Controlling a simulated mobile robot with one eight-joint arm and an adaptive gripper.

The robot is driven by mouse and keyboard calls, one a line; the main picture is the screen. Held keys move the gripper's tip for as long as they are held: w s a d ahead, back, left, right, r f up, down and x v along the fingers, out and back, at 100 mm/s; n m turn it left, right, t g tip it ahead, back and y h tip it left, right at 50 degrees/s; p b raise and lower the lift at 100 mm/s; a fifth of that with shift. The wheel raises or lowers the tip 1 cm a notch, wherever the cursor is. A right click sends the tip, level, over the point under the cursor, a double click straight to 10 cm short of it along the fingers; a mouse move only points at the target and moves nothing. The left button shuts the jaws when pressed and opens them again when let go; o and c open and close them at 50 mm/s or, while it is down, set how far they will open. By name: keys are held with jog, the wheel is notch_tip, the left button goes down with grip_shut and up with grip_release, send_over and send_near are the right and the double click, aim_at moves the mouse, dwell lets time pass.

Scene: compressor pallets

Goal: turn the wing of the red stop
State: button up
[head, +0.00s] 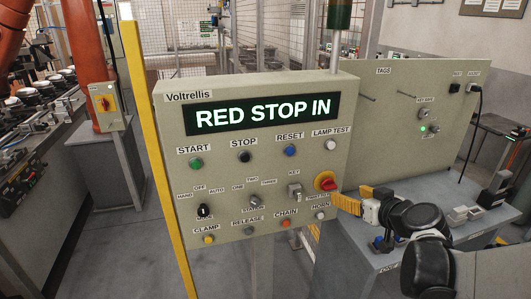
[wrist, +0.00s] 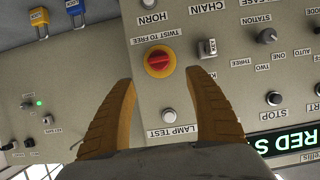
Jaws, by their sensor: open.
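The red stop (head: 327,184) is a red knob with a wing across it on a round yellow base, at the lower right of the grey control panel (head: 330,110). In the head view my gripper (head: 347,203) is right of and slightly below the stop. The frames do not clearly show any contact.
The panel's display (head: 262,114) reads RED STOP IN. A key switch (head: 294,192), a horn button (head: 320,215) and a lamp test button (head: 330,145) surround the stop. A side board (head: 400,100) and a bench (head: 375,262) stand at right. Padlocks (wrist: 75,8) hang nearby.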

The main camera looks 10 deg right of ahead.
aim_at(331, 186)
jog(key=b+x, duration=0.3)
jog(key=x, duration=0.6)
jog(key=shift+d+f, duration=0.1)
jog(key=shift+f, duration=0.05)
jog(key=shift+w+f, duration=0.1)
jog(key=shift+w, duration=0.35)
jog(key=shift+c, duration=0.2)
